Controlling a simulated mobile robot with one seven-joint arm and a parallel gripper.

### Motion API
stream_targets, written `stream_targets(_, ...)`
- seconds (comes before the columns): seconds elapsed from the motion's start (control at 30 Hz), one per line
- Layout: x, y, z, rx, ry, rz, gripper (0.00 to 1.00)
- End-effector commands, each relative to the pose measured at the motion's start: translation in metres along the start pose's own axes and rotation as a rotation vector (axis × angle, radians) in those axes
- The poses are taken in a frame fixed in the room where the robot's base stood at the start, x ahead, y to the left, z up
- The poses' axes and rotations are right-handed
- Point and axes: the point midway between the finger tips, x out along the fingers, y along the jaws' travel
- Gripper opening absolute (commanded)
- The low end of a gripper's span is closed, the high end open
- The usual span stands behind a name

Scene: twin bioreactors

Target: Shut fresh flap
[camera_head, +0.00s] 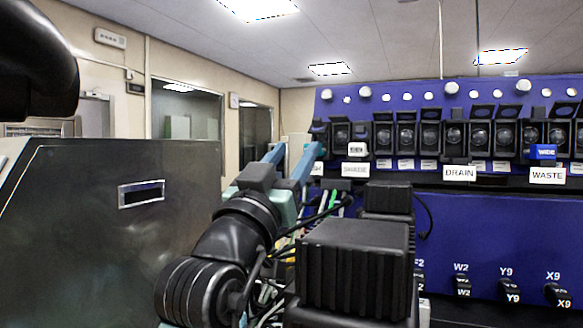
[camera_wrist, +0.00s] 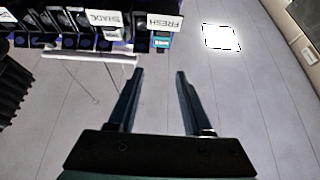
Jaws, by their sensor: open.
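A white FRESH label (camera_wrist: 165,22) shows at the top of the wrist view, with a small teal tag (camera_wrist: 161,41) under it. The dark valve unit by this label is cut off by the frame's top edge, so I cannot tell how its flap stands. In the head view my arm hides most of that label; only its end (camera_head: 318,169) shows. My gripper (camera_wrist: 157,73) is open and empty, its two dark fingers apart. In the picture the label and tag lie just beyond the fingertips, and no contact shows.
A blue panel (camera_head: 480,225) carries a row of black valve units, several with raised flaps. DRAIN (camera_head: 459,173) and WASTE (camera_head: 547,175) labels sit below the row. A large dark cabinet (camera_head: 90,235) stands at the left. Dark knobs (camera_head: 509,290) line the lower panel.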

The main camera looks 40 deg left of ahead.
Motion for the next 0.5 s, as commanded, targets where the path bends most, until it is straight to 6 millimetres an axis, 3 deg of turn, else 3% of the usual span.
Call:
stream_targets(0.37,-0.003,0.0,-0.001,0.0,0.0,0.0,0.5)
stream_targets(0.5,0.003,0.0,-0.01,0.0,-0.028,0.001,0.5)
